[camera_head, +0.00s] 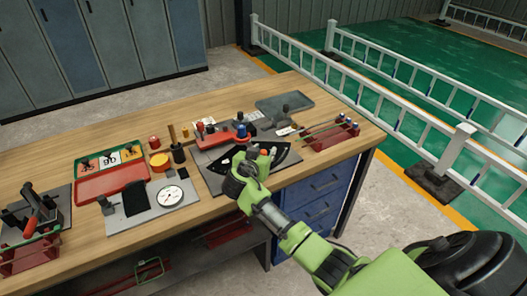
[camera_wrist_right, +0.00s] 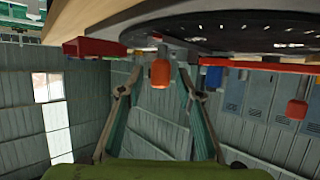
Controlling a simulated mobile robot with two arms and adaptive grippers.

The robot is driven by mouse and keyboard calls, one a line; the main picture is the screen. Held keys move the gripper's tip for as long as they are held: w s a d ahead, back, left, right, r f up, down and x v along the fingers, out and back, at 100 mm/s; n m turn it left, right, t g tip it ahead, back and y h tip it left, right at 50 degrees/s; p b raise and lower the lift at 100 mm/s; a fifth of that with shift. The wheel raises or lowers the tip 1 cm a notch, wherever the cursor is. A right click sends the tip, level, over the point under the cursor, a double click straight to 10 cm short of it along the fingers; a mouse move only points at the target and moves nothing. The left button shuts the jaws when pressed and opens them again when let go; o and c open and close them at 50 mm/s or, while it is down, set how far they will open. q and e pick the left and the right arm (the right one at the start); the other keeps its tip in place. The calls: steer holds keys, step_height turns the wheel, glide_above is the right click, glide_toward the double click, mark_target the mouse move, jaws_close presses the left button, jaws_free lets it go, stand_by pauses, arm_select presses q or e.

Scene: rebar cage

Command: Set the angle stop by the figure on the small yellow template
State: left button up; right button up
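The angle stop's dark plate (camera_head: 284,157), with a pale marked scale, lies near the bench's front edge, partly behind my right gripper (camera_head: 252,165). In the right wrist view its dark curved underside or face (camera_wrist_right: 235,30) fills the top. An orange-red knob (camera_wrist_right: 160,73) shows between the two fingers of my right gripper (camera_wrist_right: 158,85), which stand apart with gaps at both sides. A tray with coloured cards (camera_head: 110,158), one marked 90, lies to the left. I cannot make out a figure on a small yellow template. My left gripper is not in view.
A white dial gauge (camera_head: 171,196) sits on a grey plate left of the stop. Red racks with rods (camera_head: 330,136) stand at the right end and another rack (camera_head: 30,254) at the left. A grey tray (camera_head: 284,106) lies behind. Bare wood shows at the back left.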

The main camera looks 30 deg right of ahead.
jaws_close()
